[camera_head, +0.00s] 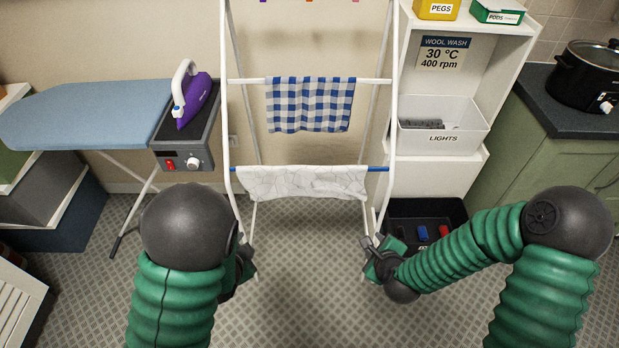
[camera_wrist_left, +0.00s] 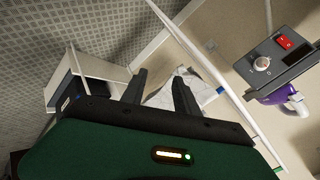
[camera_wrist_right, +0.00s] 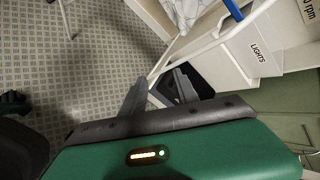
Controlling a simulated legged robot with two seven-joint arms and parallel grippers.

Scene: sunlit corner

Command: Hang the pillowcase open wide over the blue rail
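The white pillowcase with fine grey lines (camera_head: 302,182) hangs spread out over the blue rail (camera_head: 377,169), whose blue ends show on both sides of it. The front part hangs short with an uneven lower edge; the back is hidden. Part of the cloth shows in the left wrist view (camera_wrist_left: 184,88) and the right wrist view (camera_wrist_right: 185,12). My left gripper (camera_wrist_left: 160,76) is open and empty, low at the rack's left leg, partly hidden by my arm in the head view. My right gripper (camera_wrist_right: 160,77) is open and empty, low beside the rack's right leg.
A blue checked cloth (camera_head: 311,103) hangs on the rail above. The white rack legs (camera_head: 226,120) stand close to both grippers. An ironing board (camera_head: 85,113) with a purple iron (camera_head: 195,102) is left. A white shelf (camera_head: 440,175) and black crate (camera_head: 450,208) are right.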

